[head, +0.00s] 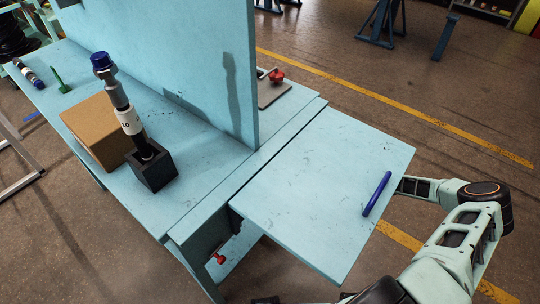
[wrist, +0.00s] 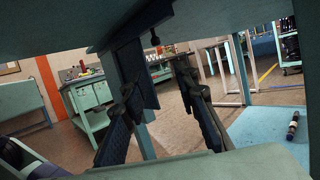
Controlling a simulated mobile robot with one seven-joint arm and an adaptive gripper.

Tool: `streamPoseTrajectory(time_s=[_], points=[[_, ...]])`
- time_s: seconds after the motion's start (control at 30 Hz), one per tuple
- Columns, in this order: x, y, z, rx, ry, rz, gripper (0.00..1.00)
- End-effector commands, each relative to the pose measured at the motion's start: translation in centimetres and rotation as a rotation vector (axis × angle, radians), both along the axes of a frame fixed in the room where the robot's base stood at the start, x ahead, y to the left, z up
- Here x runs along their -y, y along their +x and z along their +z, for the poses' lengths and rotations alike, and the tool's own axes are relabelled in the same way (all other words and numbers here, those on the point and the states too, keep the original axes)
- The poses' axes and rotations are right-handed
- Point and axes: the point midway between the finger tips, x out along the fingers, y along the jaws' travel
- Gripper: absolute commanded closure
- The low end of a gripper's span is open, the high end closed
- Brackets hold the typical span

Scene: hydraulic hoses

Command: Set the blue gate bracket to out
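The wrist view looks along the underside of a light-blue top. A dark blue plate (wrist: 134,72) hangs beneath it beside an upright post; it may be the gate bracket, but I cannot tell for sure. My gripper (wrist: 160,88) has its two dark fingers spread apart, with the post and open floor showing between them. The left finger overlaps the plate in the picture; I cannot tell whether they touch. In the head view, the light-blue side leaf (head: 300,185) lies about level with the bench. My arm reaches in from the right, and my gripper is mostly out of sight.
A blue bar (head: 377,193) lies on the leaf. The bench (head: 200,205) carries a cardboard box (head: 95,130) and an upright hose fitting (head: 128,120) in a black block. A red knob (head: 218,258) shows below the bench end. Open floor lies right of the leaf.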

Motion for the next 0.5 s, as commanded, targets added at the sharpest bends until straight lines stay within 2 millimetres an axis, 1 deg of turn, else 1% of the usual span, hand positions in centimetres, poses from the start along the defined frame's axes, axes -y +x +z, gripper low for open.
streamPoseTrajectory(time_s=[0.03,0.1,0.17,0.27,0.37,0.5], points=[[0.0,0.0,0.8,0.009,0.037,-0.001,0.73],[-0.1,0.0,1.6,0.018,0.069,0.001,0.73],[-0.3,0.0,2.0,0.022,0.079,0.002,0.73],[-1.2,-0.2,2.5,0.023,0.083,0.004,0.73],[-2.7,-0.4,3.1,0.022,0.082,0.004,0.73],[-5.2,-0.7,4.1,0.022,0.081,0.004,0.73]])
